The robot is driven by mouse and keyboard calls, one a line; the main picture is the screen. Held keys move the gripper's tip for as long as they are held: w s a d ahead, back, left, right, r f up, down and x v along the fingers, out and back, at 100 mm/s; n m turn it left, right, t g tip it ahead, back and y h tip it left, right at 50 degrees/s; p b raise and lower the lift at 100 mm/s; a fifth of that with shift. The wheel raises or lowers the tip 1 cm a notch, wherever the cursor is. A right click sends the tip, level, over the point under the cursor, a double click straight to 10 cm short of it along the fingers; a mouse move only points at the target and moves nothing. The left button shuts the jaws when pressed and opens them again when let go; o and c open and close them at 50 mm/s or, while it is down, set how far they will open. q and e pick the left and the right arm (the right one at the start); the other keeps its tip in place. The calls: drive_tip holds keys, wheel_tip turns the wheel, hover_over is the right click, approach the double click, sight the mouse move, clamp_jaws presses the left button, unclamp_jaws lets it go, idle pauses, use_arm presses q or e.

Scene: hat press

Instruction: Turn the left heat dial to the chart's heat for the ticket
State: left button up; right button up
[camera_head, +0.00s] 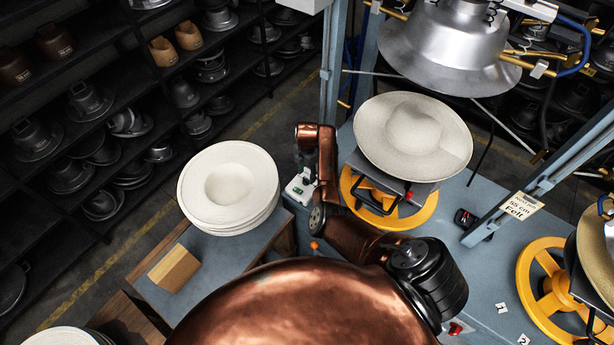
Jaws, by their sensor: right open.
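The ticket card (521,205), reading "55 cm Felt" under a smaller line I cannot read, is on the blue-grey post right of the left press. Under that press's metal dome (450,45), a cream hat (413,136) sits above a yellow wheel (352,190). A small white-and-green device (300,187) stands left of the wheel, partly behind my copper arm. I cannot tell if it carries the heat dial. No dial pointer or chart is readable. My right gripper is open by that arm's far end, its fingers hard to make out; it holds nothing I can see. My left gripper is out of view.
Stacked cream hats (229,187) and a tan block (174,268) are on a side table at left. A second yellow wheel (545,285) and hat are at the right edge. A small black device (465,218) sits near the post. Dark shelves hold hat forms behind.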

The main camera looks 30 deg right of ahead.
sight(306, 180)
drive_tip(key=shift+f, duration=1.2)
drive_tip(key=shift+c, duration=0.4)
clamp_jaws()
